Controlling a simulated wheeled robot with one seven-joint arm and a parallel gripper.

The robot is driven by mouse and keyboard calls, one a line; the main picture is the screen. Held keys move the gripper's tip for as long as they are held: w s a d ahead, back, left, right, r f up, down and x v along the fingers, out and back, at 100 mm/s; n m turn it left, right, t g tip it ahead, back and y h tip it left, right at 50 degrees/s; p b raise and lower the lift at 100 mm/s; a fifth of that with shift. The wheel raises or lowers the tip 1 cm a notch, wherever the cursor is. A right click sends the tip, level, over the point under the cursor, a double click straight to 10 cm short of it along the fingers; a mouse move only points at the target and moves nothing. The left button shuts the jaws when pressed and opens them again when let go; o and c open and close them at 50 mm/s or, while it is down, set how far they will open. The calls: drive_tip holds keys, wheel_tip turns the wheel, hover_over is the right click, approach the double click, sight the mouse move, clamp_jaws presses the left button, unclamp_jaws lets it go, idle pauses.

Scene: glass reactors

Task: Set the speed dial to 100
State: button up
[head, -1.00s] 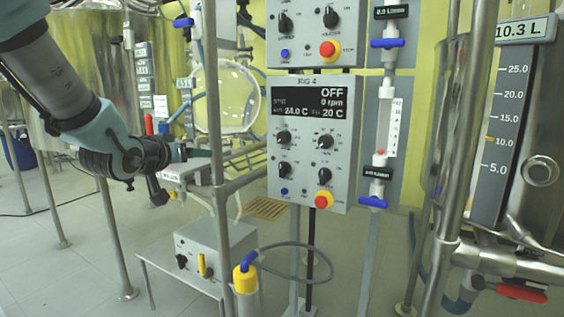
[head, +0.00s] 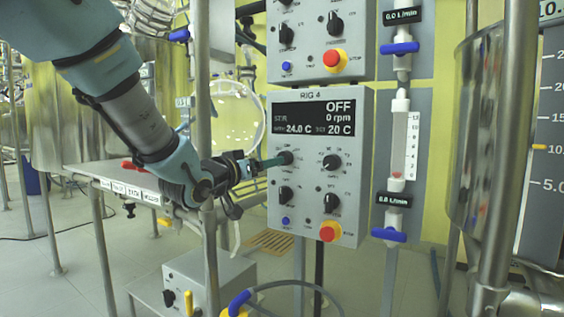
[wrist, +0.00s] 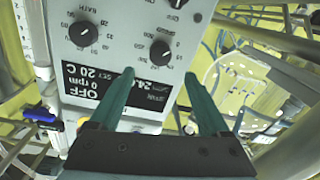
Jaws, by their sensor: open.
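The grey RIG 4 control panel (head: 357,112) has a dark display (head: 314,119) reading OFF, 0 rpm, 24.0 C and 20 C. Below it are black knobs, including an upper left dial (head: 285,158) and an upper right dial (head: 332,163). In the upside-down wrist view, my gripper (wrist: 159,74) is open and empty; that dial (wrist: 160,51) lies just beyond the gap between the fingertips. Contact cannot be told.
A second panel (head: 310,67) with knobs and a red stop button is above. A red stop button (head: 330,231) is at the lower right of RIG 4. A flowmeter (head: 400,145) with blue valves stands to the right. A steel post (head: 203,100) stands near my arm.

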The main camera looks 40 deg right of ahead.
drive_tip(key=x, duration=0.8)
drive_tip(key=shift+d+b, duration=0.15)
drive_tip(key=shift+b, duration=0.15)
drive_tip(key=shift+w, duration=0.1)
clamp_jaws()
